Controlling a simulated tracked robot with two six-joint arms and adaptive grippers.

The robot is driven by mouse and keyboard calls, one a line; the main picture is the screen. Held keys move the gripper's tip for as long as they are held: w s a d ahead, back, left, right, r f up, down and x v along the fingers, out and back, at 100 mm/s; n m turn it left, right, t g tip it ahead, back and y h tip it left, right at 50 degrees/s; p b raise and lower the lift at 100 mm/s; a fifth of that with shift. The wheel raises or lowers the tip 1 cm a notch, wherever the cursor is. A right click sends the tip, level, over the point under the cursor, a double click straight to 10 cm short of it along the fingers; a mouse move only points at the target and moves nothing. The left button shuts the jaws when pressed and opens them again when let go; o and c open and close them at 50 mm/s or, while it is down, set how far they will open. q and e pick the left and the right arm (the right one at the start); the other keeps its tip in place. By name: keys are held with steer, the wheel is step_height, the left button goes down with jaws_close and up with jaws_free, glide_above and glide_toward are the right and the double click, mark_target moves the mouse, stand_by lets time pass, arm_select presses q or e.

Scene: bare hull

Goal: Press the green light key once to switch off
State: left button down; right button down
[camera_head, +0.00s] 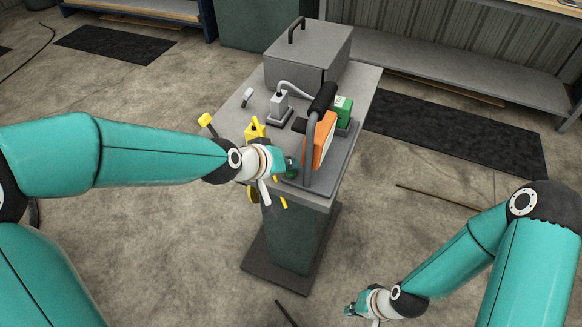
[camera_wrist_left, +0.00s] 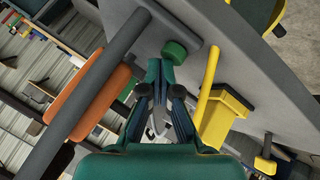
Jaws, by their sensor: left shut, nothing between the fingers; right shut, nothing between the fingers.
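The green light key (camera_wrist_left: 175,52) is a round green knob on the grey top of the pedestal (camera_head: 365,85). In the left wrist view it is just beyond the fingertips of my left gripper (camera_wrist_left: 161,66). Whether they touch it, I cannot tell. In the head view my left gripper (camera_head: 281,163) is over the near edge of the pedestal top, and the key is hard to separate from the gripper there. The left fingers are together and empty. My right gripper (camera_head: 352,309) is shut and empty, low at the bottom, away from the pedestal.
An orange panel (camera_head: 322,139) with a dark bar stands right of my left gripper. A green box (camera_head: 343,109) is behind it. Yellow parts (camera_head: 255,131) stand close to the left wrist. A grey box with a handle (camera_head: 308,57) is at the back.

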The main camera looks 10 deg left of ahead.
arm_select(q)
steer(key=shift+r, duration=0.3)
step_height(320, 180, up, 6)
steer(key=p, duration=0.6)
steer(key=shift+f, duration=0.1)
steer(key=shift+s, duration=0.1)
stand_by(0.4)
